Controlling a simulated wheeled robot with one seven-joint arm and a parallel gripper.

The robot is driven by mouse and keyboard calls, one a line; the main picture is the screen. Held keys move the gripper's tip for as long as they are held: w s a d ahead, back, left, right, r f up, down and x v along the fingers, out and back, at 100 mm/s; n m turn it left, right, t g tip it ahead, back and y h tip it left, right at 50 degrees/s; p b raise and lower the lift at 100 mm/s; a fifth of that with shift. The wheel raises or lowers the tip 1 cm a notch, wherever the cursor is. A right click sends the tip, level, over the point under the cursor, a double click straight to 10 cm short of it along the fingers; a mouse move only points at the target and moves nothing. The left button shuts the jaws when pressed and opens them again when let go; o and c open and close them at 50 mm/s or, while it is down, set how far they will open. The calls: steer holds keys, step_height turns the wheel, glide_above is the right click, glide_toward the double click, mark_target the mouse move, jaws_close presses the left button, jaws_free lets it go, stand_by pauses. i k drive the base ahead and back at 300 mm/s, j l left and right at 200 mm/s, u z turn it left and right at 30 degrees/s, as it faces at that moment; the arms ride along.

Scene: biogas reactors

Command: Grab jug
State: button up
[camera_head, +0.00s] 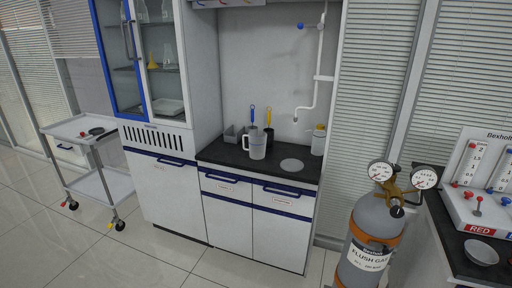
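The jug (257,144) is a pale, translucent vessel with a handle on its left side. A dark cup (268,134) with a yellow-handled brush and a blue-handled brush are close behind the jug. My gripper is not in view.
A wheeled trolley (88,165) stands at left. The tiled floor before the cabinet is clear.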

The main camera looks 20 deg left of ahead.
mark_target(257, 139)
steer(key=i+j+u, duration=0.15)
steer(key=i+j, duration=0.35)
steer(key=i+j+u, duration=0.15)
steer(key=i+j, duration=0.3)
steer(key=i+j+u, duration=0.15)
steer(key=i+j, duration=0.25)
steer(key=i, duration=0.2)
steer(key=i+j+u, duration=0.15)
steer(key=i+j, duration=0.2)
steer(key=i, duration=0.15)
